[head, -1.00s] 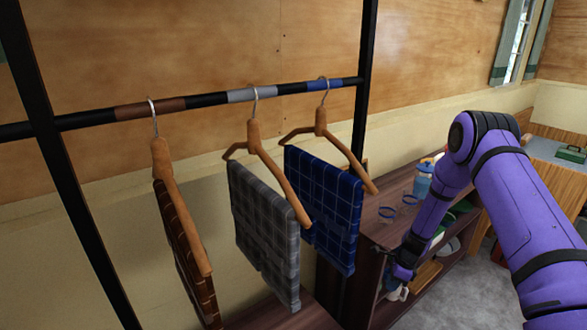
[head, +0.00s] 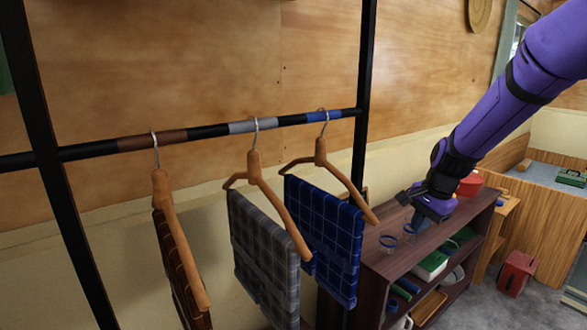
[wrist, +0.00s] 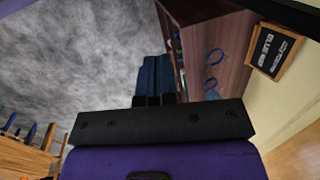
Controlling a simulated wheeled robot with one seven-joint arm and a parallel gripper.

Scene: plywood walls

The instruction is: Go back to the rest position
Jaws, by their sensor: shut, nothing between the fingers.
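My gripper (head: 428,212) hangs at the end of my purple arm, over the right part of the dark wooden shelf unit (head: 368,262) in the head view. In the wrist view my gripper's dark fingers (wrist: 155,82) lie side by side, shut, with nothing held. The rack's black rail (head: 205,131) carries three wooden hangers with cloths: a brown plaid cloth (head: 176,270), a grey plaid cloth (head: 265,262) and a blue plaid cloth (head: 325,240). My gripper is to the right of them and apart from them.
Two blue-rimmed glasses (head: 388,241) stand on the shelf unit near my gripper. A red container (head: 470,185) is behind it. A red box (head: 516,272) stands on the grey floor at right. In the wrist view a framed sign (wrist: 274,50) is near the shelf.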

